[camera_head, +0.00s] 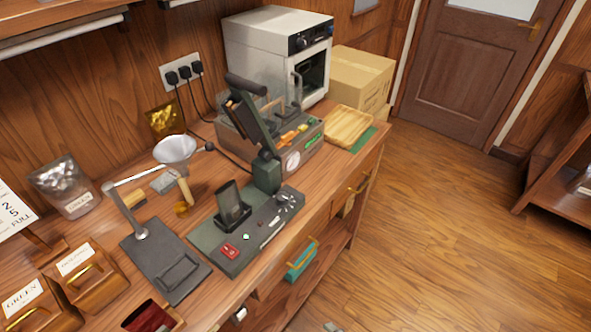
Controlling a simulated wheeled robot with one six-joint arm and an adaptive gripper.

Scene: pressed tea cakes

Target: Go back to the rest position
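No part that I can make out as my gripper shows in the head view. A small grey shape is cut off by the bottom edge, and I cannot tell what it is. On the wooden counter stands a dark green press (265,172) with its lever arm raised. Its base (222,251) carries a red switch and a small upright dark holder (232,207). To its left is a dark flat plate (168,262) with a bent metal stand holding a white funnel (175,150).
A steel oven (270,55) and a cardboard box (360,78) stand at the back. A wooden tray (348,125) lies near the far corner. Labelled wooden boxes (92,277) and a dark red item (150,316) sit at front left. The floor (440,220) right of the counter is clear.

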